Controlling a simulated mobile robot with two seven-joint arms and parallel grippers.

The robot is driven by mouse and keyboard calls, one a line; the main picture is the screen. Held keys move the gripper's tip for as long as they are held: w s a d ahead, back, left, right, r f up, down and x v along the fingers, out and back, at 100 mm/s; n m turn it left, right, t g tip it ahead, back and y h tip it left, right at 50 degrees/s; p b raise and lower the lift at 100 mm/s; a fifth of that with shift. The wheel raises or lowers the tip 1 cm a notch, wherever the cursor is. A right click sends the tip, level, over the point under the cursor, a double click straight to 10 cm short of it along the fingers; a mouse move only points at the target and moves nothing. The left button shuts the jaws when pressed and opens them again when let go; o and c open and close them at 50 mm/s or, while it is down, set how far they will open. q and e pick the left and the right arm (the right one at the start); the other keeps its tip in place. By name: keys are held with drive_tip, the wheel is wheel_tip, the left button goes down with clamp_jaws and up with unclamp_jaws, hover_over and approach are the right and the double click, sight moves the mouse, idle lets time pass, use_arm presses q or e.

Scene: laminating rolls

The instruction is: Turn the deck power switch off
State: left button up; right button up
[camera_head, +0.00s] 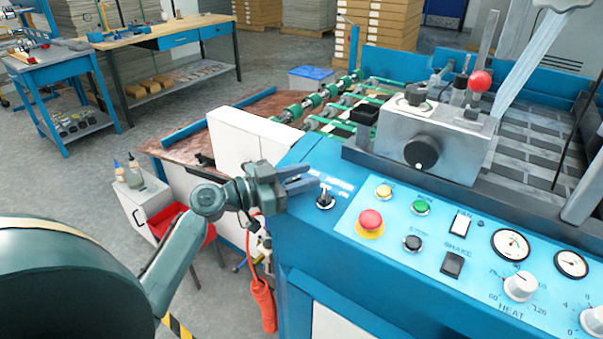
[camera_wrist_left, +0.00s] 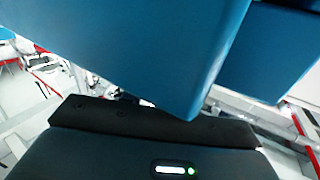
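A small black rotary switch (camera_head: 325,199) stands at the left end of the blue machine's control panel. Pale lettering beside it is too small to read, so I cannot confirm that it is the deck power switch. My left gripper (camera_head: 303,180) is just left of this switch, its two fingers pointing right with a gap between them. It looks open and empty, and I see no contact with the switch. The left wrist view shows a large blue surface close by and a dark housing with a green light; the switch is not visible there. My right gripper is not in view.
A red mushroom button (camera_head: 370,220), a yellow button (camera_head: 383,192), a green button (camera_head: 421,207) and a black button (camera_head: 413,243) sit right of the switch. A white box-like panel (camera_head: 237,140) stands behind my left gripper. An orange handle (camera_head: 263,303) hangs below.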

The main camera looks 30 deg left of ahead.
use_arm(q)
drive_tip(key=shift+c, duration=0.4)
clamp_jaws()
